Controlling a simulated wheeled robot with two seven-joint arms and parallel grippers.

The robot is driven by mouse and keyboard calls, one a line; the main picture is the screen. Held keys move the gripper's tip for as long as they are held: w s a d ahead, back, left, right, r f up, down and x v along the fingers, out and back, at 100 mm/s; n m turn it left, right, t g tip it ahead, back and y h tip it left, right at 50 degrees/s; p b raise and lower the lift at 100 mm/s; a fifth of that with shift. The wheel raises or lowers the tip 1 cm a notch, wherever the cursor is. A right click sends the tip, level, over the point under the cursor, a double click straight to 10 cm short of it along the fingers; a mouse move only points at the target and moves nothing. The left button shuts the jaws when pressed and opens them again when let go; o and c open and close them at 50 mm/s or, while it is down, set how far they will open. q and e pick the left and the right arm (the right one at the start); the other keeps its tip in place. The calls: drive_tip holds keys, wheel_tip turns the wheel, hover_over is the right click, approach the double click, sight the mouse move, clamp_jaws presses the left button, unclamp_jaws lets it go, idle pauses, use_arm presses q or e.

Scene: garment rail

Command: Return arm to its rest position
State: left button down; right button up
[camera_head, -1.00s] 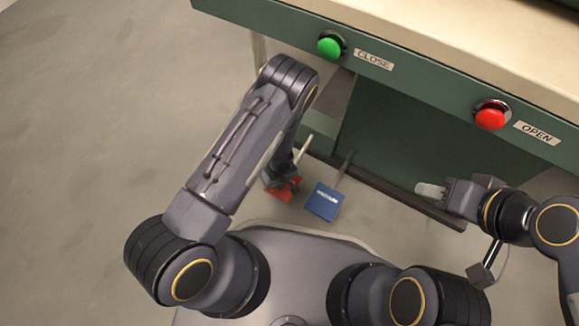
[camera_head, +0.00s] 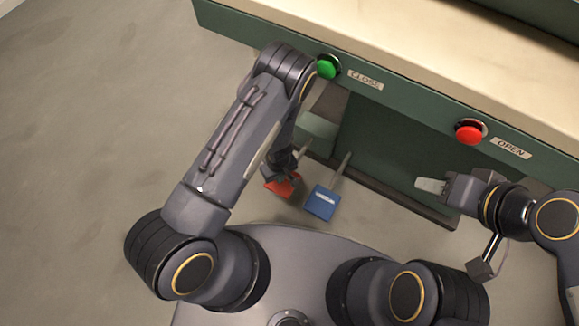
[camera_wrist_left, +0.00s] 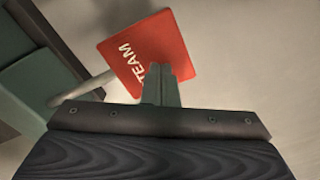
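My left arm reaches forward and bends down, and its gripper (camera_head: 279,172) hangs low by the red pedal (camera_head: 284,188), partly hidden under my own forearm. In the left wrist view the two fingers (camera_wrist_left: 160,84) are together with nothing between them. They overlap the lower part of the red pedal (camera_wrist_left: 155,45), lettered "TEAM" as far as visible; whether they touch it I cannot tell. My right gripper (camera_head: 431,186) points left, near the front of the green machine, with pale fingertips and nothing seen in it. Its finger gap is not clear.
A blue pedal (camera_head: 321,202) lies right of the red one on the floor. A green button (camera_head: 327,67) labelled CLOSE and a red button (camera_head: 470,132) labelled OPEN sit on the machine's green front edge (camera_head: 420,103). The floor at left is clear.

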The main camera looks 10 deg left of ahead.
use_arm(q)
drive_tip(key=shift+r+p, duration=0.35)
drive_tip(key=shift+r, duration=0.5)
